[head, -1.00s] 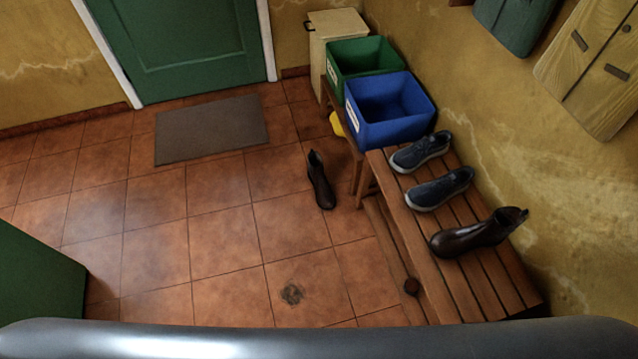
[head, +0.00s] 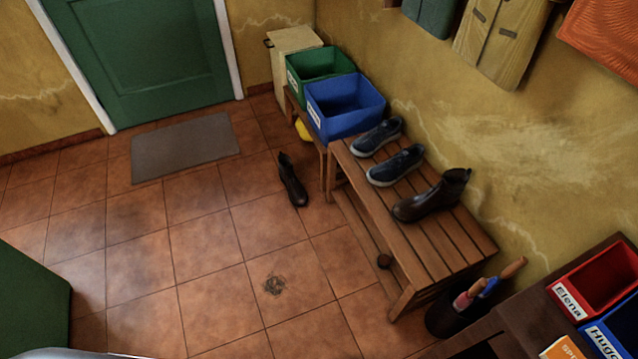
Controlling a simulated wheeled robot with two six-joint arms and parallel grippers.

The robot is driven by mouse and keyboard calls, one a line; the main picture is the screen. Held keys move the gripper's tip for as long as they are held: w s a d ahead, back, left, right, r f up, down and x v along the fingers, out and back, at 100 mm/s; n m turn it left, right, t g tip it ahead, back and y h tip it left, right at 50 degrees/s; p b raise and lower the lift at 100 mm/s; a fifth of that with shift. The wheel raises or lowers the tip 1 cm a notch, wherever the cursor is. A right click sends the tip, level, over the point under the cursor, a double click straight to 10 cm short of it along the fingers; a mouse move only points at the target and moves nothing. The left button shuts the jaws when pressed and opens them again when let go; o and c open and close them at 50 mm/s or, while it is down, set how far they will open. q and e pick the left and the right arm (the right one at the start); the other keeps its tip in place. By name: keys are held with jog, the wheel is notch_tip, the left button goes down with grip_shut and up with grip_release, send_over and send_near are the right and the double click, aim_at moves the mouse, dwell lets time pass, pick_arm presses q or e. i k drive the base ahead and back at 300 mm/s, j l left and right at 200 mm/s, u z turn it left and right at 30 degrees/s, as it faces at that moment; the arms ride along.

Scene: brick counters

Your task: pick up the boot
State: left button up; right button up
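A dark brown boot (head: 292,180) is on the floor tiles, left of the wooden bench (head: 437,246). Another dark brown boot (head: 433,196) stands on the bench slats, in front of a pair of dark blue shoes. Neither of my grippers is in the head view, and nothing is seen touching either boot.
Two blue shoes (head: 396,166) sit on the bench. A blue bin (head: 344,122) and a green bin (head: 321,78) stand behind it. A grey mat (head: 184,147) lies before the green door (head: 143,55). At lower right are a red bin (head: 608,284) and a dark umbrella holder (head: 447,318). Open floor lies left of the bench.

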aim_at(292, 180)
jog(key=i+j+z, duration=0.1)
jog(key=j+z, duration=0.15)
jog(key=z, duration=0.25)
jog(key=j+z, duration=0.25)
jog(key=z, duration=0.2)
jog(key=j+z, duration=0.3)
jog(key=z, duration=0.2)
